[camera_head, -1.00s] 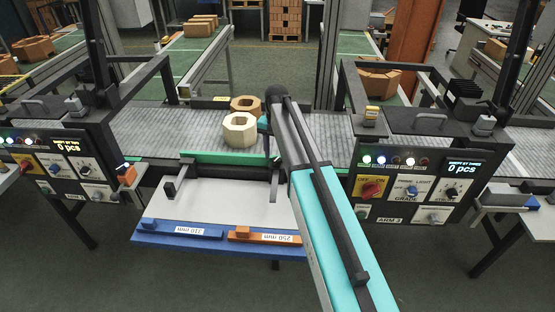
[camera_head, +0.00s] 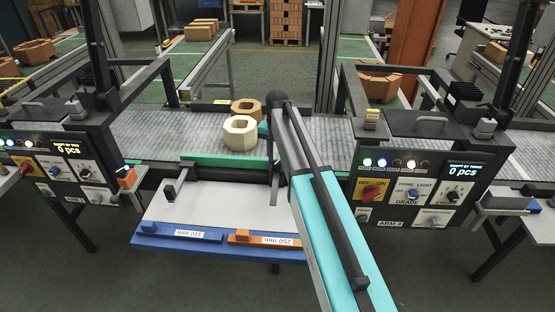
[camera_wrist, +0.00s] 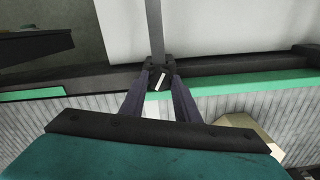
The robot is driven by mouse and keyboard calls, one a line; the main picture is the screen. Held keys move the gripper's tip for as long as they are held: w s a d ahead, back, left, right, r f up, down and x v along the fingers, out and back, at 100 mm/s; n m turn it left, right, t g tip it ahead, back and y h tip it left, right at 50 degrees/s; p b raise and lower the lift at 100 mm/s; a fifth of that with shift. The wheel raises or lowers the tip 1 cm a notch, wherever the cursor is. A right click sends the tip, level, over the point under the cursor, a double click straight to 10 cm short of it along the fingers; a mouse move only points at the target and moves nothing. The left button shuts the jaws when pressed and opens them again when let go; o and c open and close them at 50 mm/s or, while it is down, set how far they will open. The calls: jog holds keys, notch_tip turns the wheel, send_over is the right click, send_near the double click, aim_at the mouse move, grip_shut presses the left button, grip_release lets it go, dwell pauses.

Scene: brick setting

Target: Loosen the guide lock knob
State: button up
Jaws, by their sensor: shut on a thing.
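The guide lock knob (camera_wrist: 156,74) is a small dark knob with a white mark, at the top middle of the wrist view. It sits on a dark rail, where a grey guide bar (camera_wrist: 154,28) meets it. The white mark is tilted. My gripper (camera_wrist: 160,80) has its two dark fingers on either side of the knob and is shut on it. In the head view the guide bar (camera_head: 274,188) shows beside my teal and grey arm, which hides the knob and the fingertips.
A cream octagonal block (camera_head: 239,132) and a brown one (camera_head: 246,108) stand on the grey conveyor (camera_head: 160,132) beyond the green strip (camera_head: 225,161). A control panel (camera_head: 425,190) stands right.

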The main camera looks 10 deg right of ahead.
jog(key=shift+n, duration=0.3)
jog(key=n+b, duration=0.1)
jog(key=n, duration=1)
jog(key=n+b, duration=0.1)
jog(key=n, duration=0.4)
jog(key=shift+n, duration=0.3)
jog(key=n, duration=0.5)
jog(key=shift+n, duration=0.4)
jog(key=o, duration=1.1)
jog(key=shift+c, duration=0.2)
